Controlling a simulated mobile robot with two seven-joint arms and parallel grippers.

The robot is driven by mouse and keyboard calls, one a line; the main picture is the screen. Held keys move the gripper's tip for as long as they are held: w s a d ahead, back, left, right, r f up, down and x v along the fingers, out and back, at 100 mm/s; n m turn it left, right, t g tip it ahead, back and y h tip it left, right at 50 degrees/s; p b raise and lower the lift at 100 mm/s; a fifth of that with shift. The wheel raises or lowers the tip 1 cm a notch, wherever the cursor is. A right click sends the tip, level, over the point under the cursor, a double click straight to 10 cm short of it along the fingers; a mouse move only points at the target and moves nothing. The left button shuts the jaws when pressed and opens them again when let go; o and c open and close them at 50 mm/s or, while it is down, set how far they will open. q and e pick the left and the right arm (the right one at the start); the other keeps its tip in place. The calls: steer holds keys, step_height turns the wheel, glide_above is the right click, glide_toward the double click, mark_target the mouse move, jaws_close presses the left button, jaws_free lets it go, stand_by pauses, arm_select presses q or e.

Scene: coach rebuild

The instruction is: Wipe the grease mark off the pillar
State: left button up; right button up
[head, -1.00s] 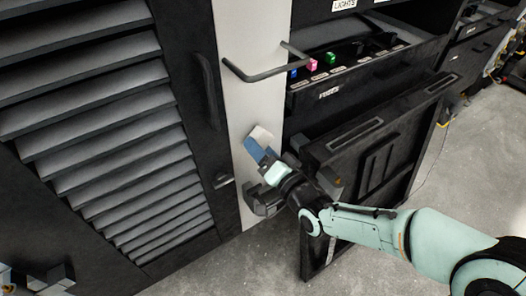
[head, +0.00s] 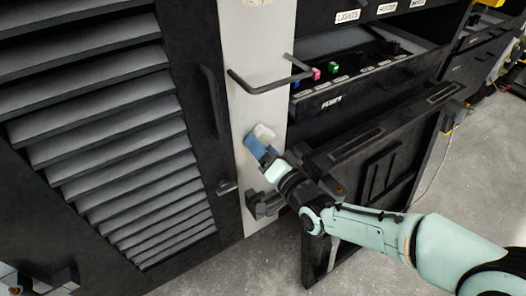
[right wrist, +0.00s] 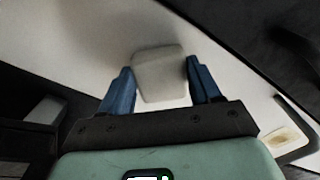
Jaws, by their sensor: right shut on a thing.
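The pale pillar (head: 238,55) stands between the louvred door and the fuse cabinet. A yellowish-brown mark (right wrist: 287,138) shows on a pale surface beside a dark bar in the right wrist view. A similar yellowish patch (head: 258,2) is cut by the top edge of the head view, high on the pillar. My right gripper (head: 257,143) is shut on a whitish pad (head: 264,132), which sits between its blue fingertips in the right wrist view (right wrist: 158,78). The pad is in front of the pillar, below the handle; I cannot tell whether it touches. My left gripper (head: 42,281) shows partly at the bottom left.
A dark bar handle (head: 262,88) juts out across the pillar above the pad. An open fuse drawer (head: 360,80) and a dark lowered panel (head: 385,160) are to the right. The louvred door (head: 110,140) fills the left. Grey floor (head: 450,190) is clear at right.

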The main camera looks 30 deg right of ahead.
arm_select(q)
steer(key=shift+w+f+b, duration=0.1)
steer(key=shift+f+b, duration=0.65)
steer(key=shift+b, duration=0.45)
arm_select(e)
steer(key=shift+w+f, duration=0.15)
steer(key=shift+f, duration=1.35)
arm_select(q)
steer(key=shift+w, duration=0.1)
arm_select(e)
steer(key=shift+s+d+r, duration=0.1)
steer(key=shift+s, duration=1.35)
steer(key=shift+s+d, duration=0.1)
steer(key=shift+s, duration=1.3)
steer(key=shift+s+d, duration=0.1)
steer(key=shift+s, duration=1.4)
